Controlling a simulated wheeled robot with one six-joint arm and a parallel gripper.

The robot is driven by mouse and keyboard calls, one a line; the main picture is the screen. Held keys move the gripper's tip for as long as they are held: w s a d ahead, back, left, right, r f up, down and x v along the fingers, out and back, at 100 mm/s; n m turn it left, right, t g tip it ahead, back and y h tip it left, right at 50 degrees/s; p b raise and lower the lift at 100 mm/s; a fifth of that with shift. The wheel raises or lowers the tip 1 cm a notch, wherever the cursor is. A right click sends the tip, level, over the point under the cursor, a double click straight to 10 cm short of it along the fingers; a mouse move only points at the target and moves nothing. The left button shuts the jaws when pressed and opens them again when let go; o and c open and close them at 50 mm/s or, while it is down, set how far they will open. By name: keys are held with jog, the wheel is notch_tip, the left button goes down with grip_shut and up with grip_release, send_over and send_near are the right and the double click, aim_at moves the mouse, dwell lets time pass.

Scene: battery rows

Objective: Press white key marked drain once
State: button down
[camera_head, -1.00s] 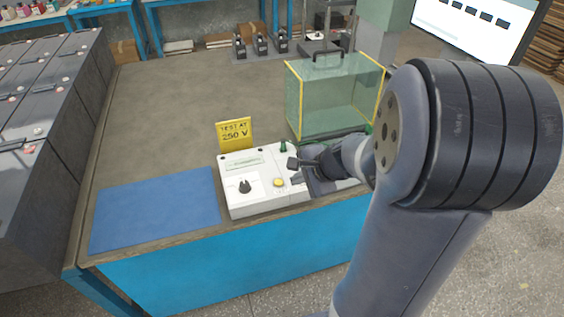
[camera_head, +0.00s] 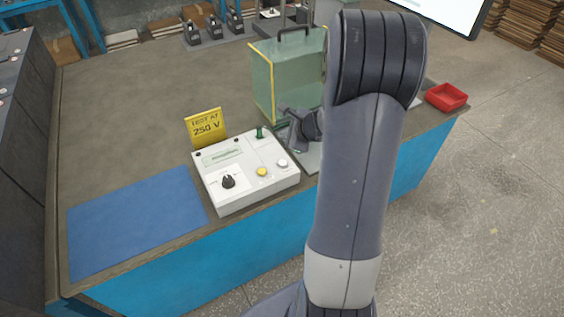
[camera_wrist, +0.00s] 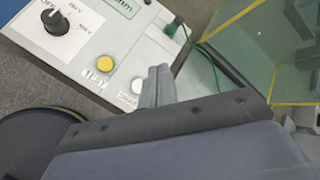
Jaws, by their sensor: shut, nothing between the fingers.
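The white key (camera_head: 283,163) sits at the right end of the white test box (camera_head: 225,199), right of a yellow key (camera_head: 262,172). In the wrist view the white key (camera_wrist: 137,87) has a partly hidden label that looks like DRAIN; the yellow key (camera_wrist: 105,64) is labelled TEST. My gripper (camera_head: 284,112) is shut and empty, behind and above the white key in the head view. In the wrist view my gripper (camera_wrist: 159,68) appears just right of that key, apart from it in the picture. Its height above the box is hard to judge.
A black dial (camera_head: 228,181) and a green plug (camera_head: 259,132) are on the box. A yellow sign (camera_head: 206,127) reads TEST AT 250 V. A glass enclosure (camera_head: 262,85) stands close behind my gripper. A blue mat (camera_head: 135,220) lies left; a red bin (camera_head: 447,96) is right.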

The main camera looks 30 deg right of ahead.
jog(key=b, duration=0.5)
send_over(286, 164)
notch_tip(286, 164, down, 7)
jog(key=shift+a, duration=0.1)
jog(key=shift+f+b, duration=0.9)
jog(key=shift+b, duration=0.35)
dwell(0.7)
jog(key=shift+f+b, duration=0.45)
jog(key=shift+b, duration=0.1)
jog(key=shift+f+b, duration=0.4)
jog(key=shift+b, duration=0.1)
dwell(0.4)
jog(key=shift+r, duration=0.15)
jog(key=shift+r+p, duration=0.65)
jog(key=shift+r, duration=0.1)
jog(key=shift+r+p, duration=2.05)
jog(key=shift+r, duration=0.45)
